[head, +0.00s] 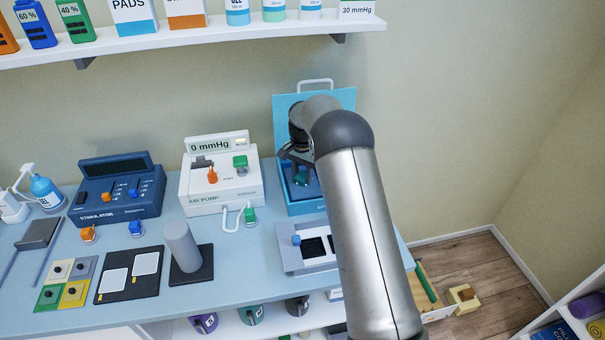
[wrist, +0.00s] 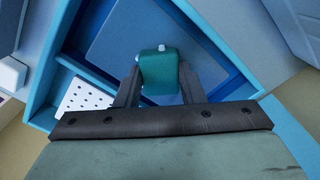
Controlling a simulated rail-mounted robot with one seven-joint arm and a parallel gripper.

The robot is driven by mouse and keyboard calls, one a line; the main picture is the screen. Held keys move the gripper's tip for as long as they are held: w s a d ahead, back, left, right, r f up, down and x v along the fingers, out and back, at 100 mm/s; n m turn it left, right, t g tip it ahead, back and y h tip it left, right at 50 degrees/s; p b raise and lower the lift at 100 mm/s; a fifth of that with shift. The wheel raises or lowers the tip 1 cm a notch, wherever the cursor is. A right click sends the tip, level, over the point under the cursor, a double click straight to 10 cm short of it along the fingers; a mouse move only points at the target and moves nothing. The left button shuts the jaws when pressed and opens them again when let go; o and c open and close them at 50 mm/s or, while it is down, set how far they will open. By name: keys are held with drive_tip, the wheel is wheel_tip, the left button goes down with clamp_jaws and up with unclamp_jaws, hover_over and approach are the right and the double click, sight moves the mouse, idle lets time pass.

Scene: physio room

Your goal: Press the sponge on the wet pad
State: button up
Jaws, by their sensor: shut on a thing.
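My gripper (wrist: 158,80) points down into an open light-blue case at the back right of the bench. It is shut on a teal block with a small pale knob, which I take to be the sponge (wrist: 160,72). One dark finger is on each side of it. The case (head: 318,101) has its lid raised against the wall. A flat blue surface inside it, probably the wet pad (wrist: 120,42), lies beneath the sponge. I cannot tell whether the sponge touches it. My arm hides the right part of the case in the head view.
A white perforated piece (wrist: 82,97) lies in the case beside the gripper. The air pump (head: 222,195) and dark blue stimulator (head: 118,202) stand to the left. A grey tray (head: 290,262) is in front. A shelf (head: 180,45) runs above.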

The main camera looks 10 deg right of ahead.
sight(303, 176)
drive_tip(key=shift+r+p, duration=1.6)
drive_tip(key=shift+r, duration=1.7)
